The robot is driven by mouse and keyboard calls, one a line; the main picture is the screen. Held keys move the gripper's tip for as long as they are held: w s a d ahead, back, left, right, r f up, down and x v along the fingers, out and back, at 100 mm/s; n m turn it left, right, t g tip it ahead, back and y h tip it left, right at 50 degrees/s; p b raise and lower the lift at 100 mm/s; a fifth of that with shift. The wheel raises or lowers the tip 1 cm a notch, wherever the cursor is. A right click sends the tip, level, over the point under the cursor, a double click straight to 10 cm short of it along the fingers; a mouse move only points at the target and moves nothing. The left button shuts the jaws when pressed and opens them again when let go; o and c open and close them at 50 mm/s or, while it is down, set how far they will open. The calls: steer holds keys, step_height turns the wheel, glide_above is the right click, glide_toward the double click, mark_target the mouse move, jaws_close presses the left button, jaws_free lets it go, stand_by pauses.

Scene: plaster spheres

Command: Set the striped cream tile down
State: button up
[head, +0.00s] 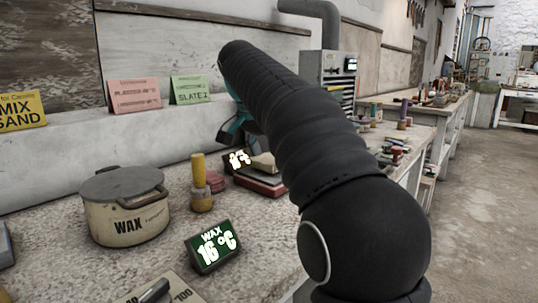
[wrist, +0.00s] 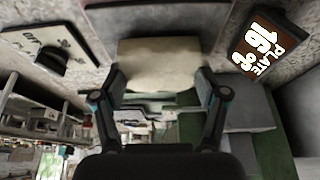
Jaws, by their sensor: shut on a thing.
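My gripper (wrist: 161,78) is shut on the cream tile (wrist: 158,62), with one finger at each side of it in the wrist view. The tile's face looks pale and mottled there; I cannot make out stripes. In the head view the tile (head: 265,162) shows as a small cream block just left of my arm, partly hidden by it. It is at or just above a low dark-and-red plate (head: 260,186); I cannot tell whether they touch. My arm hides most of the gripper in the head view.
A dark plate display (head: 239,160), also in the wrist view (wrist: 262,50), stands beside the plate. Pink (head: 134,95) and green (head: 190,89) cards stand behind.

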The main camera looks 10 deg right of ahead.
steer(key=shift+f, duration=0.4)
steer(key=o, duration=1.4)
steer(key=shift+r, duration=0.15)
steer(key=shift+r+p, duration=1.9)
steer(key=shift+p, duration=0.05)
